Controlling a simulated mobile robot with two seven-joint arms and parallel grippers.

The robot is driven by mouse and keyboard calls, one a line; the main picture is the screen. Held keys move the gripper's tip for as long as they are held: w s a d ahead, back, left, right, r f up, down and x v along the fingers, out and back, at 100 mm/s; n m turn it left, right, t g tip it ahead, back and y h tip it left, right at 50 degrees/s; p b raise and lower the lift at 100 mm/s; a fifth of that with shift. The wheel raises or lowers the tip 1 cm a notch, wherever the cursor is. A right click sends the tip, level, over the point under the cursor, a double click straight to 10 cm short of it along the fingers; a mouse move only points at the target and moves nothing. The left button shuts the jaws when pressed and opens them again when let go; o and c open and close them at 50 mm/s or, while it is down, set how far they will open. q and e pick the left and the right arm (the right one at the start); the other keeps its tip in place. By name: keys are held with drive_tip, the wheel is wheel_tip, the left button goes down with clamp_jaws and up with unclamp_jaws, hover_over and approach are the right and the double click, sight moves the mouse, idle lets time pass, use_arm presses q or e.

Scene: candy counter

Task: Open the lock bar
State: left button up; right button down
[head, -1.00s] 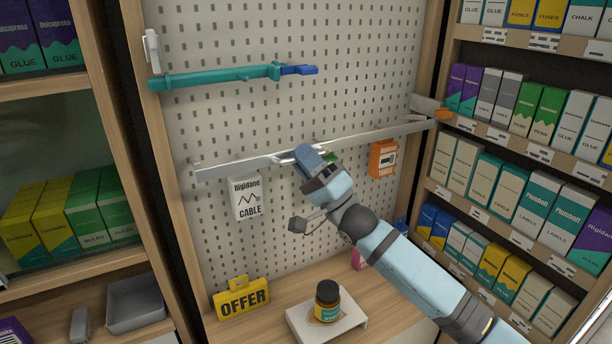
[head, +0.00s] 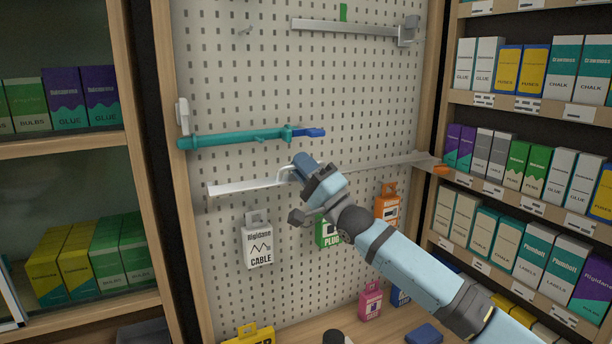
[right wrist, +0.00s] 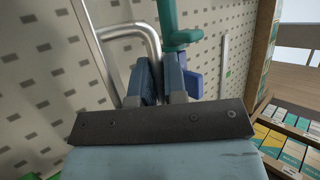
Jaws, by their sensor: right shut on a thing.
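The lock bar (head: 236,187) is a long silver bar across the pegboard, its left end clear of the board's frame. Its right end meets a grey bracket with an orange tip (head: 442,170) at the right post. My right gripper (head: 298,166) is shut on the bar's bent metal handle, left of the bar's middle. In the right wrist view the handle (right wrist: 128,32) runs down between my blue fingers (right wrist: 163,78); the exact contact is partly hidden. My left gripper is not in view.
A teal bar with a blue end (head: 235,138) is fixed just above the lock bar. Below hang a cable pack (head: 258,245), a green plug pack (head: 327,233) and an orange pack (head: 387,205). Another grey bar (head: 350,27) is higher up. Stocked shelves flank both sides.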

drive_tip(key=shift+w+a+r+m+h+p, duration=0.25)
drive_tip(key=shift+w+r+m+h+p, duration=0.25)
drive_tip(key=shift+h, duration=0.4)
drive_tip(key=shift+w, duration=0.1)
drive_tip(key=c, duration=1.5)
unclamp_jaws()
drive_tip(key=shift+o, duration=0.2)
